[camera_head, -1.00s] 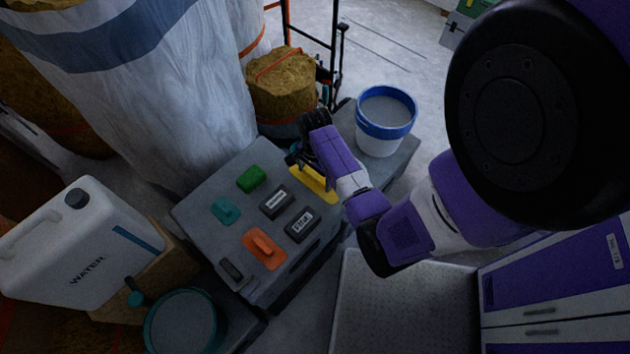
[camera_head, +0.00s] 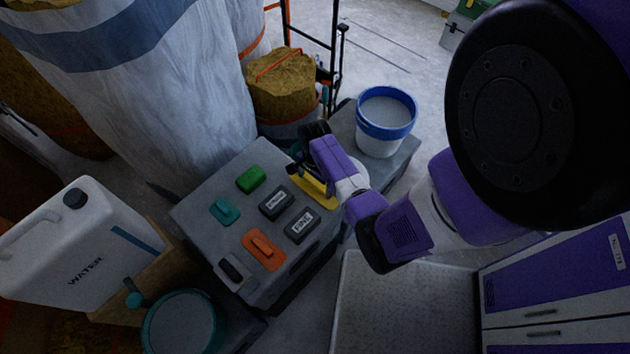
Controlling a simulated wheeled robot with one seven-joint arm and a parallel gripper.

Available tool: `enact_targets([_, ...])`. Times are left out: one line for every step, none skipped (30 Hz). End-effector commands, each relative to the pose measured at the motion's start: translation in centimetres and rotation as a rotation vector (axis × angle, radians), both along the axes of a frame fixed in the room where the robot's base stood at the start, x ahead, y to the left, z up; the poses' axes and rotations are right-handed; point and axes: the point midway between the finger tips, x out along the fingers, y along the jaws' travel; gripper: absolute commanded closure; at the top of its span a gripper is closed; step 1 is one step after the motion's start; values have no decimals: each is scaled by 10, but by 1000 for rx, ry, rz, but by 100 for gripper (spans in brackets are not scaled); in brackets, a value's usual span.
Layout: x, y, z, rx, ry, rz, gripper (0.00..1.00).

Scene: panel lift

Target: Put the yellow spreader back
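The yellow spreader (camera_head: 318,189) shows as a flat yellow piece at the right back part of a grey panel top, partly hidden by my arm and gripper. My gripper (camera_head: 297,167) is dark and sits at or just above the yellow spreader. Its fingers are small and dim here, so I cannot tell whether they are shut on it. The grey panel (camera_head: 213,258) also bears a green piece (camera_head: 251,179), a teal one (camera_head: 225,211), an orange one (camera_head: 263,250) and several dark blocks, two with labels (camera_head: 302,225).
A white bucket with a blue rim (camera_head: 384,137) stands behind my wrist on a grey block (camera_head: 402,160). A white water canister (camera_head: 75,250) and a teal-rimmed tub (camera_head: 183,325) are at the lower left. A big wrapped bale (camera_head: 180,110) stands behind the panel.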

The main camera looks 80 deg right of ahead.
Motion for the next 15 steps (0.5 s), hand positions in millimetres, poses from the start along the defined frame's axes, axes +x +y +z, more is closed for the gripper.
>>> enact_targets([0,0,1,0,0,0,0])
enact_targets([0,0,2,0,0,-1,0])
enact_targets([0,0,5,-1,-1,-1,0])
enact_targets([0,0,7,-2,-1,0,0])
enact_targets([0,0,10,-2,-1,0,0])
enact_targets([1,-1,15,-2,-1,0,0])
enact_targets([1,-1,20,-2,-2,1,0])
enact_targets([1,0,25,-2,-2,1,0])
enact_targets([1,0,32,-4,-2,1,0])
enact_targets([1,0,39,-3,-2,1,0])
enact_targets([1,-1,45,-4,-2,0,0])
enact_targets([1,-1,53,-4,-2,1,0])
enact_targets([1,0,60,-4,-2,1,0])
enact_targets([1,0,66,-4,-2,1,0])
enact_targets([1,0,74,-3,-2,1,0])
